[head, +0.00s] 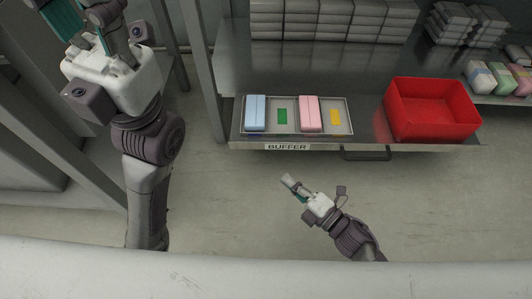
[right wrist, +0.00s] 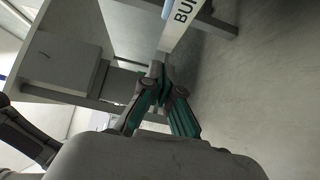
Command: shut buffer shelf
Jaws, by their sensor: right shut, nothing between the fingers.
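The buffer shelf (head: 250,140) is a steel shelf that sticks out in front of the steel surface (head: 300,62) behind it. Its front edge carries a white BUFFER label (head: 287,147) and a dark bar handle (head: 366,155). Part of the label also shows at the top of the right wrist view (right wrist: 185,12). My right gripper (head: 288,181) is shut and empty, in front of and below the label, left of the handle and apart from both. Its teal fingers (right wrist: 158,72) meet in the right wrist view. My left gripper (head: 98,22) is at the upper left, fingertips cut off.
On the shelf lie a tray (head: 348,101) with blue and pink packs and green and yellow patches, and a red bin (head: 432,121). Grey packs (head: 335,20) are stacked behind. A grey post (head: 205,70) stands left of the shelf. The floor in front is clear.

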